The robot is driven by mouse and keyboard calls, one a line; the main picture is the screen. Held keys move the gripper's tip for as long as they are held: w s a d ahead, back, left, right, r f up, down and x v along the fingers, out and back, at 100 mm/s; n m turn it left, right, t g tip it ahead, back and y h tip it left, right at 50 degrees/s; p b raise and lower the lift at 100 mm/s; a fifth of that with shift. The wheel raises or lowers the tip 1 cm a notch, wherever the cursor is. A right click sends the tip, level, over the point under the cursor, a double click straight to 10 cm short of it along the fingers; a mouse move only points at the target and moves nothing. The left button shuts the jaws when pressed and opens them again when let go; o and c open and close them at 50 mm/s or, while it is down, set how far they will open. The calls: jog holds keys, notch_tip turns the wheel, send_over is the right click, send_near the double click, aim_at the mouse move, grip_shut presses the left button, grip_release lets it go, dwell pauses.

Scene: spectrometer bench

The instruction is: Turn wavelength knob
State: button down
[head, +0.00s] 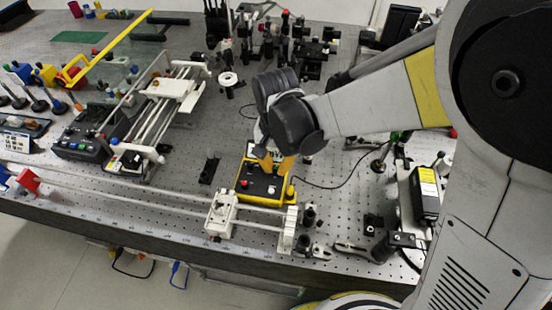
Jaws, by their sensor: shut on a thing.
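A control box with a yellow frame (249,199) sits on the perforated bench, near the middle of the head view. I cannot tell how the knob is turned.
A white rail assembly (226,211) runs along the bench front, close before the box. Tall optics mounts (285,40) stand behind my gripper. A dark cable (335,186) curves right from the box. A rod frame (158,108) stands at the left.

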aim_at(276, 168)
dwell(0.4)
jog(key=c, duration=1.4)
grip_release()
jog(key=shift+r, duration=0.1)
notch_tip(276, 168, up, 12)
jog(key=shift+f, duration=0.1)
jog(key=s+d+t, duration=0.2)
jog(key=d, duration=0.5)
jog(key=s+d+r+n+t, duration=0.1)
jog(key=s+d+t, duration=0.1)
jog(key=d, duration=0.5)
jog(key=s+d+r+n+t, duration=0.1)
jog(key=s+d+t, duration=0.2)
jog(key=d, duration=0.4)
jog(key=shift+s+d+r, duration=0.1)
jog(key=shift+s+r, duration=0.05)
jog(key=shift+s, duration=0.4)
